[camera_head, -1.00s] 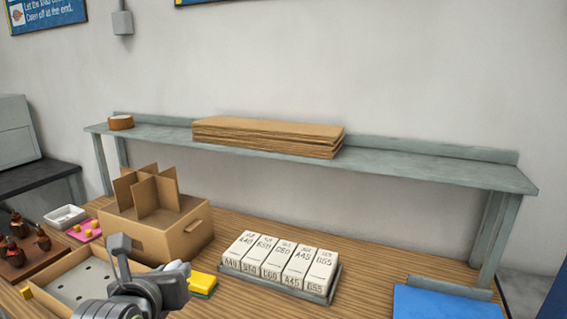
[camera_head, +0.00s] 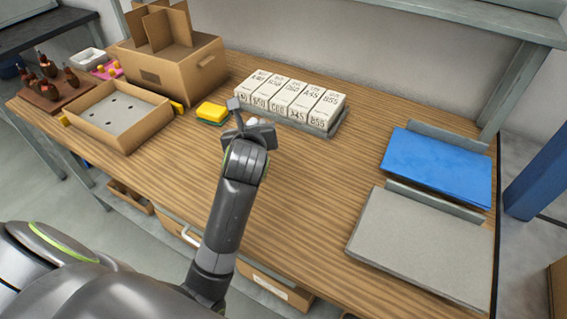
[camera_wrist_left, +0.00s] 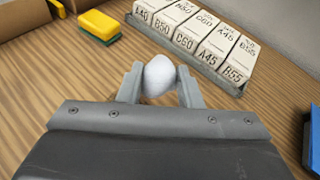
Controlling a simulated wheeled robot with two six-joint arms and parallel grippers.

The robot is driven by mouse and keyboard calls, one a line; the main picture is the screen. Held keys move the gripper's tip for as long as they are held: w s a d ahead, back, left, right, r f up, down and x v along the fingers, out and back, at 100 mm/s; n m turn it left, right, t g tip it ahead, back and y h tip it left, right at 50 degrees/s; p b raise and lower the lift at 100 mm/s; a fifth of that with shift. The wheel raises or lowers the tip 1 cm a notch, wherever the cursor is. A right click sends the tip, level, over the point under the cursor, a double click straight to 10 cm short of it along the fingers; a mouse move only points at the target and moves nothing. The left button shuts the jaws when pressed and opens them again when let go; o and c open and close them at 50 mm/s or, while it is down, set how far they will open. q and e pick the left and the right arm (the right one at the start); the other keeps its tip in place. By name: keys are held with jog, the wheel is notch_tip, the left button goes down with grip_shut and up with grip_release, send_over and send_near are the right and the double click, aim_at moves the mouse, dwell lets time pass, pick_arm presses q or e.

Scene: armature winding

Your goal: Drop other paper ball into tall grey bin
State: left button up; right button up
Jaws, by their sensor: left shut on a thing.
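My left gripper (camera_wrist_left: 160,88) is shut on a white paper ball (camera_wrist_left: 158,75), which sits between its two fingertips in the left wrist view. In the head view the left gripper (camera_head: 250,122) is above the wooden table, in front of the row of white labelled boxes and right of the yellow sponge. The paper ball is mostly hidden there by the gripper and wrist. No tall grey bin can be made out in either view. My right gripper is not in view.
A tray of white labelled boxes (camera_head: 291,97), a yellow and green sponge (camera_head: 212,113), a divided cardboard box (camera_head: 172,65) and a shallow cardboard tray (camera_head: 118,115) stand on the table. A blue panel (camera_head: 437,167) and grey panel (camera_head: 420,245) lie right. Bare wood (camera_head: 310,190) lies between.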

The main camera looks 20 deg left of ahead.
pick_arm(q)
notch_tip(320, 180, down, 7)
jog(key=shift+w+r+b, duration=0.1)
jog(key=shift+w+b, duration=0.05)
jog(key=shift+b, duration=0.55)
notch_tip(320, 180, down, 4)
jog(key=shift+d+r+b, duration=0.1)
jog(key=shift+b, duration=0.35)
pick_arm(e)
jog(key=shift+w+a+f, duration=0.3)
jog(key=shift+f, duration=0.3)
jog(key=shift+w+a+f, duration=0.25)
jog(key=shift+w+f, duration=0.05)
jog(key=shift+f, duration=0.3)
pick_arm(q)
jog(key=o, duration=1.1)
jog(key=shift+c, duration=0.2)
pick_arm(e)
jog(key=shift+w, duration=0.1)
